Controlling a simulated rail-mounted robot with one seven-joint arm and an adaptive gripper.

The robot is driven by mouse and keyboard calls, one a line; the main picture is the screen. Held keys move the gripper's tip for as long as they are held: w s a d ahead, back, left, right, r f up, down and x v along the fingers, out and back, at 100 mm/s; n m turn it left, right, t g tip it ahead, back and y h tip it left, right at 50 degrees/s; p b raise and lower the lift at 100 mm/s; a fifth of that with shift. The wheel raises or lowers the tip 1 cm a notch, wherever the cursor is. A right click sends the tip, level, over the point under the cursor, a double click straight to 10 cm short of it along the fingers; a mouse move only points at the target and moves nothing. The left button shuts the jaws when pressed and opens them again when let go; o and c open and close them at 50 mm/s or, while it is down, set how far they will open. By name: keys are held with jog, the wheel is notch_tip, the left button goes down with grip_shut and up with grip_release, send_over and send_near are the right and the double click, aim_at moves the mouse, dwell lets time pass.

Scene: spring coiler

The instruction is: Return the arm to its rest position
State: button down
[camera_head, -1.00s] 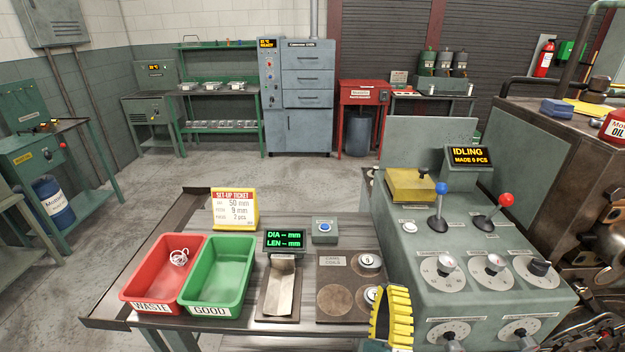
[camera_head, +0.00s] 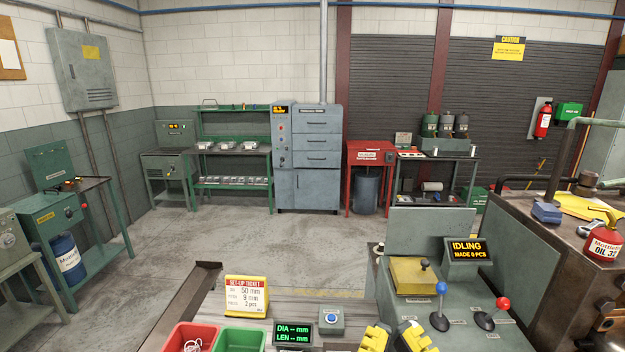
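My gripper (camera_head: 395,334) shows at the bottom edge, right of centre, with its two yellow fingers pointing up. The fingers stand apart with a gap between them, and I see nothing held there. The lower part of the gripper and the rest of the arm are out of view. It appears in front of the bench, between the blue-button box (camera_head: 331,320) and the grey coiler console (camera_head: 458,335).
The red bin (camera_head: 174,341) with a pale coil in it and the green bin (camera_head: 241,341) are cut off by the bottom edge. The console carries blue (camera_head: 440,289) and red (camera_head: 502,303) knobbed levers. Its display (camera_head: 466,251) reads IDLING. Open floor lies behind the bench.

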notch_tip(320, 180, up, 25)
jog(key=p, duration=2.1)
jog(key=shift+f, duration=0.15)
